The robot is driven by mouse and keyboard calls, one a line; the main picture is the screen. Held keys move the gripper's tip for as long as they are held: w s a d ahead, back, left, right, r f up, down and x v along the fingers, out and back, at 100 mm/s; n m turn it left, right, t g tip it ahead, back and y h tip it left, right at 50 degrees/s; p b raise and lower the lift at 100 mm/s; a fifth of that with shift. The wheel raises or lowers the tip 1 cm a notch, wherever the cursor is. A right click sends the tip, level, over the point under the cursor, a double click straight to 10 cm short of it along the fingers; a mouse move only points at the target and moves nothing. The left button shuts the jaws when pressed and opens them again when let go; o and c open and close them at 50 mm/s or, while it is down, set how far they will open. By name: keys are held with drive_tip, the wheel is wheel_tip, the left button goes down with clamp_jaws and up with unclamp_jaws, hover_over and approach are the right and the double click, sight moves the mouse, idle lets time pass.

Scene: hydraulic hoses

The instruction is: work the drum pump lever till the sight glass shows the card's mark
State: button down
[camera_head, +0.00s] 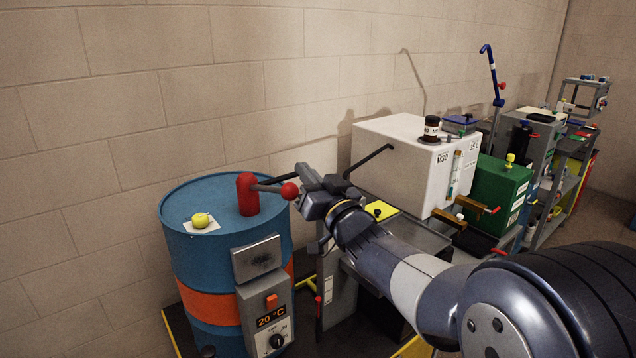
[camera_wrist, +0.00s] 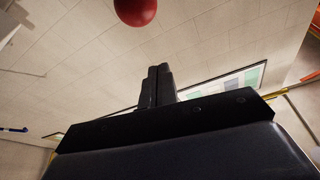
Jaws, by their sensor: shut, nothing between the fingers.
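The blue drum (camera_head: 190,260) with an orange band stands at the left. A red pump body (camera_head: 247,195) is on its lid. Its grey lever (camera_head: 268,187) points right and ends in a red ball knob (camera_head: 290,191). My gripper (camera_head: 304,174) is beside the knob, just to its right in the head view. In the wrist view the shut, empty fingers (camera_wrist: 158,80) point toward the knob (camera_wrist: 135,8), with a visible gap. The sight glass (camera_head: 455,175) is a narrow strip on the white tank (camera_head: 400,165); its level is too small to read. I cannot make out the card's mark.
A yellow-green ball (camera_head: 200,220) sits on a white sheet on the drum lid. A control box (camera_head: 268,315) reading 20 °C is on the drum's front. A black bent pipe (camera_head: 370,160) runs from the tank near my gripper. A green box (camera_head: 498,195) stands right of the tank.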

drive_tip(key=w+a+f, duration=0.2)
drive_tip(key=f, duration=0.1)
drive_tip(key=shift+p, duration=0.35)
drive_tip(key=shift+f, duration=0.15)
